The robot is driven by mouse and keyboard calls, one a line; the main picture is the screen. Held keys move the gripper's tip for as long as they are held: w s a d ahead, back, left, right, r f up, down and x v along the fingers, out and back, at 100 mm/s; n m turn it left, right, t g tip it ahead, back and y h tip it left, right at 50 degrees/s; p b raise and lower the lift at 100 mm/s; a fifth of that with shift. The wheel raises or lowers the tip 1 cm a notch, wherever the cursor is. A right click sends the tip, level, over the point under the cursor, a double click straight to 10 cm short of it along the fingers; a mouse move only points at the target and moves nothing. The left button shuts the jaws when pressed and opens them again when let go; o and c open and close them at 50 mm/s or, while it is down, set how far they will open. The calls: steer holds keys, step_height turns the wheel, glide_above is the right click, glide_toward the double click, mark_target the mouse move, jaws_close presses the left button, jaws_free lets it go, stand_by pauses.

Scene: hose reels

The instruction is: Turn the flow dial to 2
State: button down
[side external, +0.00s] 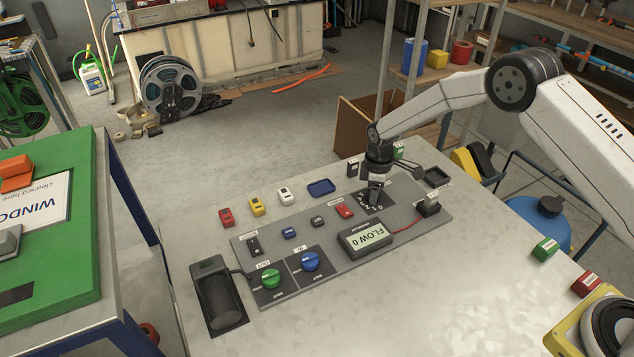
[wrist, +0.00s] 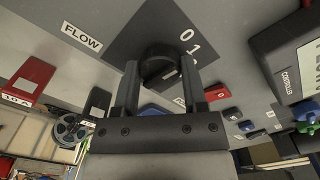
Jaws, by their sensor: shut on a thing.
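The flow dial (wrist: 160,62) is a round black knob on a dark plate (wrist: 140,30) with white numbers; 0 and 1 show in the wrist view, and the rest are hidden. My gripper (wrist: 161,75) is shut on the dial, one finger on each side. In the side view my gripper (side external: 376,190) points down over the number plate and mostly hides the knob. The grey controller (side external: 366,238) has a display reading FLOW 0. A FLOW label (wrist: 82,37) is beside the dial plate.
A green knob (side external: 271,279) and a blue knob (side external: 311,261) stand on the grey panel (side external: 405,240). A red cable (side external: 406,226) runs from the controller to a socket at right.

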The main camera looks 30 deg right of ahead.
steer(key=m, duration=1.1)
stand_by(0.5)
steer(key=shift+c, duration=0.7)
jaws_free()
steer(key=shift+r, duration=0.2)
step_height(320, 180, up, 7)
steer(key=shift+r, duration=0.25)
